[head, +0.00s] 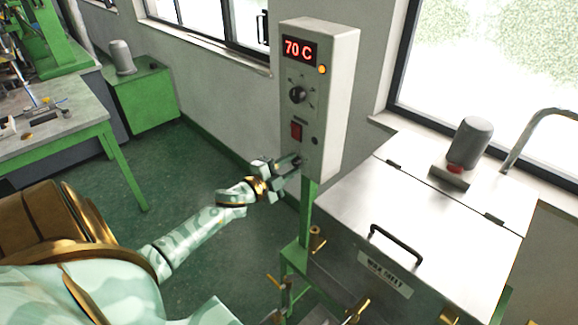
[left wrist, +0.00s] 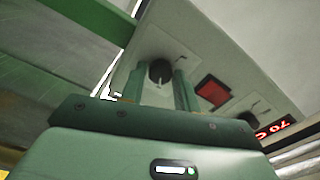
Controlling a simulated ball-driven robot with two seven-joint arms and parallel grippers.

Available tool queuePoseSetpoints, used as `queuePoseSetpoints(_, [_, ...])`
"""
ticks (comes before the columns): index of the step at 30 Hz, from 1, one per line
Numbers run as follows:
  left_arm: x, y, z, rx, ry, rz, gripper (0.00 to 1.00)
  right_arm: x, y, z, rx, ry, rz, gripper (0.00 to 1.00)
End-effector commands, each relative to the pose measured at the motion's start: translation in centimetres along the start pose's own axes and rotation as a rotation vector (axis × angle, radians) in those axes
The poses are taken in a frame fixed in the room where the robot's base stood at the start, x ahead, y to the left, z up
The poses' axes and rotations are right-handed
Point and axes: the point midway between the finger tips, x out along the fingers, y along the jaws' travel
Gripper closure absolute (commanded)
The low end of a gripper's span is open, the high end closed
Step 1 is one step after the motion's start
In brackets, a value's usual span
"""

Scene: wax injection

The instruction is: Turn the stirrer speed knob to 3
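A pale control box (head: 345,75) on a green post carries a black upper knob (head: 297,94), a red switch (head: 296,131) and a lower knob. My left gripper (head: 294,164) is at the box's lower front and mostly hides the lower knob in the head view. In the left wrist view this black lower knob (left wrist: 160,71) shows between the two open fingers (left wrist: 158,88), with a small gap on each side. A light mark is on the knob; the scale numbers are too small to read. My right gripper is in neither view.
The box display (head: 299,49) reads 70 C, and a yellow lamp (head: 322,70) is lit below it. A metal wax tank (head: 430,205) with a lid handle stands right of the post. A workbench (head: 60,140) stands at the left; green floor lies between.

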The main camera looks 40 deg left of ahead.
Motion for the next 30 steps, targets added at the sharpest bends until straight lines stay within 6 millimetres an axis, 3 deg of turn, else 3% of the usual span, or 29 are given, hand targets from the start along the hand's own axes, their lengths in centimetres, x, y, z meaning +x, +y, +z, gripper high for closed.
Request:
queuePoseSetpoints(10, [-0.1,0.0,0.0,-0.002,0.000,0.000,0.52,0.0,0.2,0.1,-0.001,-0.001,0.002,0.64])
queuePoseSetpoints(14, [-1.2,0.1,0.0,-0.003,0.000,0.001,0.52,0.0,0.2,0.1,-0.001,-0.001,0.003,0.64])
queuePoseSetpoints(30, [-14.2,0.2,0.1,-0.002,-0.002,0.003,0.52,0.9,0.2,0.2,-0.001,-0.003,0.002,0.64])
